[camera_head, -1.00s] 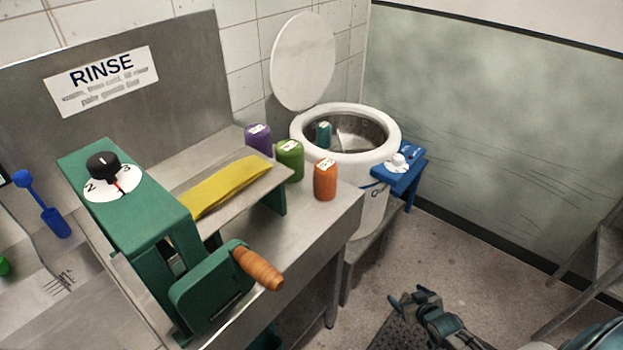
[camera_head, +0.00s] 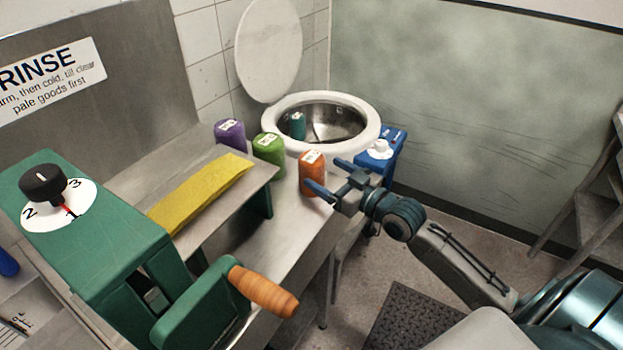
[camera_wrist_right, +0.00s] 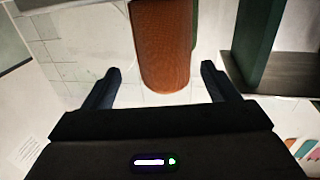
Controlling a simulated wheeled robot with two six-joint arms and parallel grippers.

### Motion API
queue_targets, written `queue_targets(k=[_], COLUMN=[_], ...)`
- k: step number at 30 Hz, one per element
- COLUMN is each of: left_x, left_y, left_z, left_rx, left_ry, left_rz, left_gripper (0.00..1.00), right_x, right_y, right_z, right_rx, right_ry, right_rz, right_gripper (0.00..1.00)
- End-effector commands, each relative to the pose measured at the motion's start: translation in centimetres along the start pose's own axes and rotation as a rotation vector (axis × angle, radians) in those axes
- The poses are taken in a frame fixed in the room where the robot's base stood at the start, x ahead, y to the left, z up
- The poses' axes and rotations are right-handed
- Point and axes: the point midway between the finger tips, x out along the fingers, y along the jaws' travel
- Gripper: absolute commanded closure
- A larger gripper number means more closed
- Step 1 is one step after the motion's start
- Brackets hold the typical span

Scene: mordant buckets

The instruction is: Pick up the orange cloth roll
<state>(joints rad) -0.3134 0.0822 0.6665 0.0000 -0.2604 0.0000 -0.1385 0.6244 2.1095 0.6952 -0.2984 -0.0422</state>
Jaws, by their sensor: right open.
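The orange cloth roll (camera_head: 312,171) stands upright near the right end of the steel bench, with a pale label on top. My right gripper (camera_head: 323,175) is open beside it, coming from the right. In the head view one fingertip overlaps the roll's lower front. In the right wrist view the roll (camera_wrist_right: 162,45) lies between the two open fingers (camera_wrist_right: 160,69), with gaps on both sides. I cannot tell whether the fingertips reach around it. My left gripper is not in view.
A green roll (camera_head: 269,157) and a purple roll (camera_head: 230,133) stand left of the orange one. A white drum (camera_head: 369,130) with a raised lid and a teal roll (camera_head: 298,126) inside is behind. A green crank wringer (camera_head: 105,235) with yellow cloth (camera_head: 200,195) stands left.

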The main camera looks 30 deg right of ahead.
Motion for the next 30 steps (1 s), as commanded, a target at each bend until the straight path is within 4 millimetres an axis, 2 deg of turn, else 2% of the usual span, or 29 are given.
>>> queue_targets(k=[4, 10, 16, 21, 29, 30], left_x=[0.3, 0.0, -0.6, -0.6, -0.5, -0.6], left_y=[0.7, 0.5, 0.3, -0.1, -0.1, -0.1], left_z=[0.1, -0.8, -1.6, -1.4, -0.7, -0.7], left_rx=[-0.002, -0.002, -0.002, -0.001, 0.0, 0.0], left_ry=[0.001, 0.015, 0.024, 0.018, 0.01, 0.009], left_rz=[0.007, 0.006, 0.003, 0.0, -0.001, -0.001], left_gripper=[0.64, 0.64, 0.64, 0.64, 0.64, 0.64], right_x=[1.1, 2.2, 4.6, 6.3, 6.5, 6.5], right_y=[-0.1, -0.2, -0.7, -0.6, -0.6, -0.6], right_z=[-0.1, -0.3, -0.8, -0.6, -0.5, -0.5], right_rx=[0.001, 0.002, 0.005, 0.001, 0.0, 0.0], right_ry=[0.002, 0.002, 0.003, 0.001, -0.001, -0.001], right_rz=[-0.002, -0.002, -0.003, -0.002, -0.003, -0.003], right_gripper=[0.19, 0.19, 0.19, 0.19, 0.19, 0.23])
